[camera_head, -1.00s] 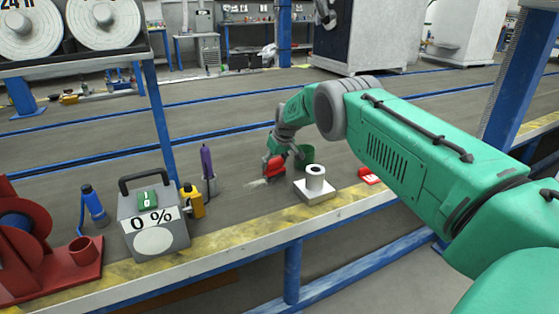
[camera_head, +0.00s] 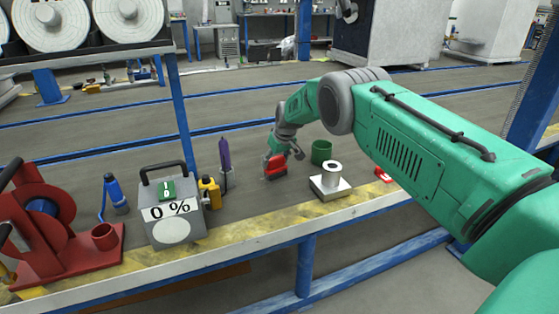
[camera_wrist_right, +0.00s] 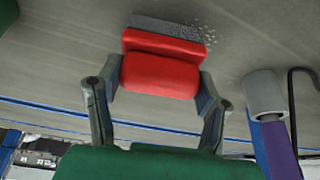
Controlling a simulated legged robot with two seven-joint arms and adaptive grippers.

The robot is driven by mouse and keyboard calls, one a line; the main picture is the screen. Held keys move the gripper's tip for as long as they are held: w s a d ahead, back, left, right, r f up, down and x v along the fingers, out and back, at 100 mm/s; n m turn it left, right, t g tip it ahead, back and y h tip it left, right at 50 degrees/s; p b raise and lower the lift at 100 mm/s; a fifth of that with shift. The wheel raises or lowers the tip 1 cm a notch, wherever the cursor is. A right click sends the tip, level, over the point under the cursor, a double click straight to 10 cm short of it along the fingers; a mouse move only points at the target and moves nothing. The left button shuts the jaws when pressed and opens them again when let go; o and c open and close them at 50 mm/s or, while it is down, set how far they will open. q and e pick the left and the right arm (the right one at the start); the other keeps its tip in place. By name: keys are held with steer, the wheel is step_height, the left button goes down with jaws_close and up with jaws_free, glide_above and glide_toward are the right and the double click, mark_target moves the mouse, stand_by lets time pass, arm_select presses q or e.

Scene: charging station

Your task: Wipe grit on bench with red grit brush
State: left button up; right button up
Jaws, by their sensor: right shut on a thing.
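The red grit brush (camera_head: 275,166) is held by my right gripper (camera_head: 288,153), down at the bench top. In the right wrist view, the two fingers of my right gripper (camera_wrist_right: 155,85) clasp the sides of the red brush (camera_wrist_right: 160,76). Its grey bristles (camera_wrist_right: 165,28) lie at the bench surface. A small patch of pale grit (camera_wrist_right: 203,38) lies beside and just past the bristles. In the head view the grit is hard to make out now. The bench (camera_head: 240,204) is grey with a yellow-black front edge. My left gripper is not in view.
A green cup (camera_head: 321,152) and a white block with a cylinder (camera_head: 331,181) stand right of the brush. A purple tool (camera_head: 225,156), yellow bottle (camera_head: 210,193) and grey "0 %" box (camera_head: 174,214) stand left. A red item (camera_head: 382,174) lies near the front edge.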

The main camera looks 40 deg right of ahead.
steer(key=shift+w+a+r, duration=0.1)
steer(key=shift+w+a, duration=0.05)
steer(key=shift+a, duration=0.5)
steer(key=shift+w+a, duration=0.15)
steer(key=shift+a, duration=0.45)
steer(key=shift+w+a, duration=0.2)
steer(key=shift+a, duration=0.65)
steer(key=shift+w+a, duration=0.2)
steer(key=shift+a, duration=0.6)
steer(key=shift+d, duration=0.1)
steer(key=shift+s+d+b, duration=0.15)
steer(key=shift+s+d, duration=0.1)
steer(key=shift+d, duration=0.65)
steer(key=shift+s+d+b, duration=0.15)
steer(key=shift+s+d, duration=0.05)
steer(key=shift+d, duration=0.65)
steer(key=shift+s+d+b, duration=0.2)
steer(key=shift+s+d, duration=0.05)
steer(key=shift+d, duration=0.65)
steer(key=shift+s+d+b, duration=0.2)
steer(key=shift+d, duration=0.7)
